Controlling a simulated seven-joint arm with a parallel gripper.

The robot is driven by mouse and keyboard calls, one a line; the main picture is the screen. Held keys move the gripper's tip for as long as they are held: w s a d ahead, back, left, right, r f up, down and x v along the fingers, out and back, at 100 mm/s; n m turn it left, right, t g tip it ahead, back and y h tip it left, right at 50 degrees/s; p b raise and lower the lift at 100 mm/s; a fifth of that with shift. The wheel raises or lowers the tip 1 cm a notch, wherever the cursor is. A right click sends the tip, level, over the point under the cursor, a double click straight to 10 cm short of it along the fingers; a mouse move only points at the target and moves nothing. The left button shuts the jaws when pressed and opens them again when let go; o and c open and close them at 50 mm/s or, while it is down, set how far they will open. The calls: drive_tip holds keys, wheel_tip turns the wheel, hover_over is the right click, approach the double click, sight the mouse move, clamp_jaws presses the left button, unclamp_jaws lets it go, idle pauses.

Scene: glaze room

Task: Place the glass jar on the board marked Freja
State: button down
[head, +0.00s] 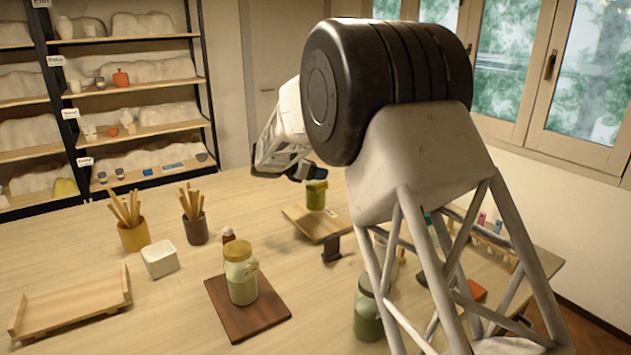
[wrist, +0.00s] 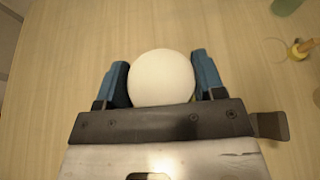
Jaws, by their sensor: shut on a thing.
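My gripper (wrist: 163,85) is shut on a white, round-topped thing (wrist: 162,77), with one blue finger on each side. Its lower part is hidden, so I cannot tell what it is. A glass jar with a yellowish lid (head: 241,275) stands upright on a dark brown board (head: 262,318). Another greenish glass jar (head: 367,315) stands near the front, partly behind my arm. I cannot read the name Freja on either board.
A small dark stand (head: 332,249) is by the light board. A white square bowl (head: 160,259), two brush pots (head: 133,236) and a wooden tray (head: 75,308) stand on the left. A small bottle (head: 229,235) is behind the dark board. Shelves are behind the table.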

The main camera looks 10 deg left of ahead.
drive_tip(key=shift+f, duration=1.7)
drive_tip(key=shift+c, duration=1.1)
unclamp_jaws()
drive_tip(key=shift+f, duration=0.2)
drive_tip(key=shift+r, duration=0.2)
drive_tip(key=v, duration=1.2)
drive_tip(key=shift+d, duration=0.15)
